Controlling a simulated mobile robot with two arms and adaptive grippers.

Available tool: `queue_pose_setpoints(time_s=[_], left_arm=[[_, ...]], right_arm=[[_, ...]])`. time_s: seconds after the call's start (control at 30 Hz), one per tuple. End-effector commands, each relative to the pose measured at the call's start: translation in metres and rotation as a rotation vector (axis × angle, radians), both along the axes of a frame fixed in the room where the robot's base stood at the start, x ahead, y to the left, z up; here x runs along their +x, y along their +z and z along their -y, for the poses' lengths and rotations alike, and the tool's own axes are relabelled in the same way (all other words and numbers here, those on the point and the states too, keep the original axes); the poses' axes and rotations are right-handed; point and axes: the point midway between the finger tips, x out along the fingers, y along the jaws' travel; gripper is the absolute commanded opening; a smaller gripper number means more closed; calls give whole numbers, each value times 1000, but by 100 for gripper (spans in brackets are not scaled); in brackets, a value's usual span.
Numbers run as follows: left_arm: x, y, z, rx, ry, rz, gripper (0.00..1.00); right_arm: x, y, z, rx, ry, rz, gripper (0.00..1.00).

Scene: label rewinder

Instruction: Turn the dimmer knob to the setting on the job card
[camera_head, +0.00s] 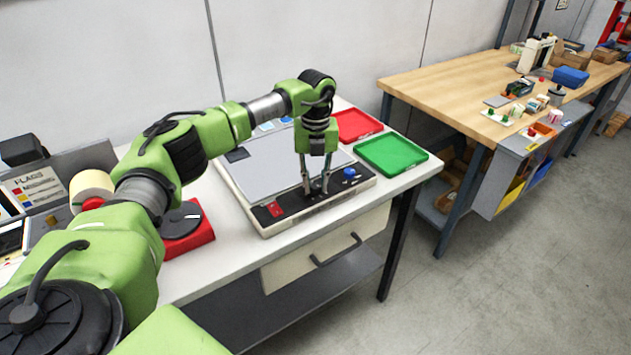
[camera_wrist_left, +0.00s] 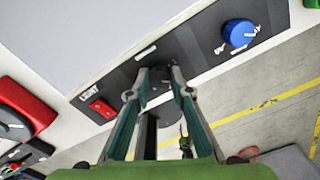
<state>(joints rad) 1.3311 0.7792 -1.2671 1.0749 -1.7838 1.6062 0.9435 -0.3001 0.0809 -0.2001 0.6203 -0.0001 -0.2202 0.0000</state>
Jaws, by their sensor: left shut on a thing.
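A flat light box (camera_head: 230,178) with a pale top lies on the white table. Its dark front panel carries a red switch (camera_wrist_left: 103,108) labelled LIGHT, a dark round knob (camera_wrist_left: 160,88) in the middle and a blue knob (camera_wrist_left: 239,33) with small markings. My left gripper (camera_head: 319,187) points down at the panel. In the left wrist view its fingers (camera_wrist_left: 156,86) are closed on the dark knob from both sides and partly cover it. The knob's scale and pointer cannot be read. My right gripper is not in view. I cannot make out which sheet is the job card.
A red tray (camera_head: 356,125) and a green tray (camera_head: 391,153) sit right of the light box. A red base with a dark disc (camera_head: 181,222) stands left of it, near a FLAGS sign (camera_head: 33,188). A wooden workbench (camera_head: 440,85) with small items is at the right.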

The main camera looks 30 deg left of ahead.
Motion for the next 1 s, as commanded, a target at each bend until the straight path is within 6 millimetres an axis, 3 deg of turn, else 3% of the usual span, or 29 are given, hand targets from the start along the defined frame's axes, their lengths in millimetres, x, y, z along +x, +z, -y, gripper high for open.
queue_pose_setpoints(time_s=[0.6,1.0], left_arm=[[1,1,1,-1,-572,2,0],[1,1,1,0,-811,2,0]], right_arm=[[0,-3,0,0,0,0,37],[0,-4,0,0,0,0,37]])
